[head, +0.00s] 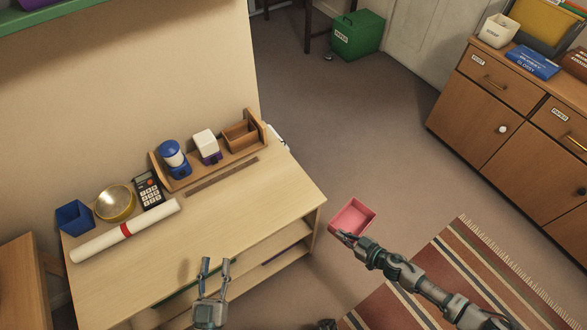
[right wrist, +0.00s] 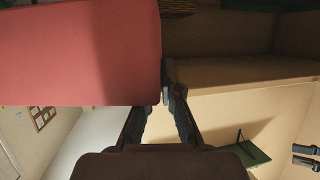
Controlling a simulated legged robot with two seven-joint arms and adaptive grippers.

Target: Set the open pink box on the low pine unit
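The open pink box (head: 354,215) is held off the right end of a pale wood unit with open shelves, which looks like the low pine unit (head: 270,206). My right gripper (head: 346,237) is at the box's near-left edge and appears shut on its wall. In the right wrist view the box (right wrist: 80,52) fills the upper left, and the right gripper's fingers (right wrist: 164,98) meet at its edge; the box hides part of them. My left gripper (head: 215,264) is open and empty over the front of the unit.
On the unit stand a blue cup (head: 75,215), brass bowl (head: 115,203), calculator (head: 149,190), white roll (head: 125,231) and wooden organizer (head: 213,158). The unit's front and right top is clear. A striped rug (head: 450,275), brown cabinet (head: 500,120) and green box (head: 357,35) are around the floor.

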